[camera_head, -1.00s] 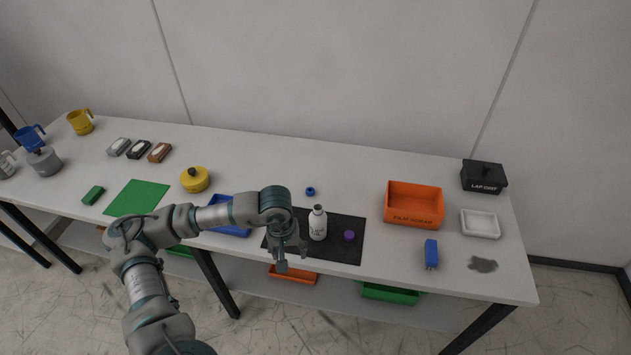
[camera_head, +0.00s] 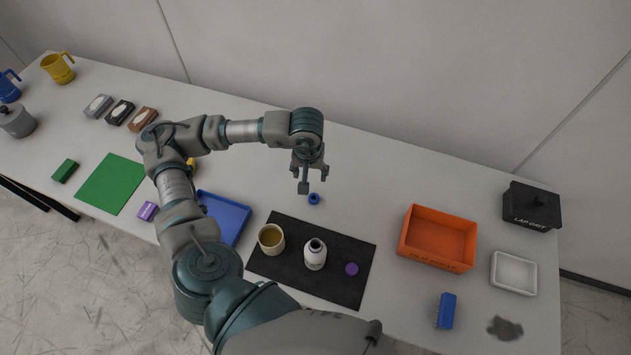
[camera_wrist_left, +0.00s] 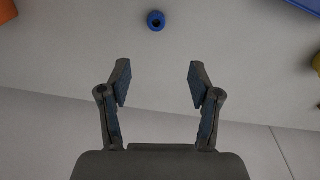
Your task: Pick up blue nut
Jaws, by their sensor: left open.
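The blue nut (camera_head: 314,198) is a small blue ring with a dark hole. It lies on the white table behind the black mat (camera_head: 345,278). My left gripper (camera_head: 307,182) is above the table, just behind and slightly left of the nut in the head view. In the left wrist view, the nut (camera_wrist_left: 155,21) lies ahead of the open fingers (camera_wrist_left: 157,78), between their lines and apart from them. Nothing is between the fingers. My right gripper is not in view.
On the mat are a white bottle (camera_head: 315,254), a tan cup (camera_head: 271,239) and a purple piece (camera_head: 351,269). A blue tray (camera_head: 240,210) stands left, an orange bin (camera_head: 437,237) right. The table around the nut is clear.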

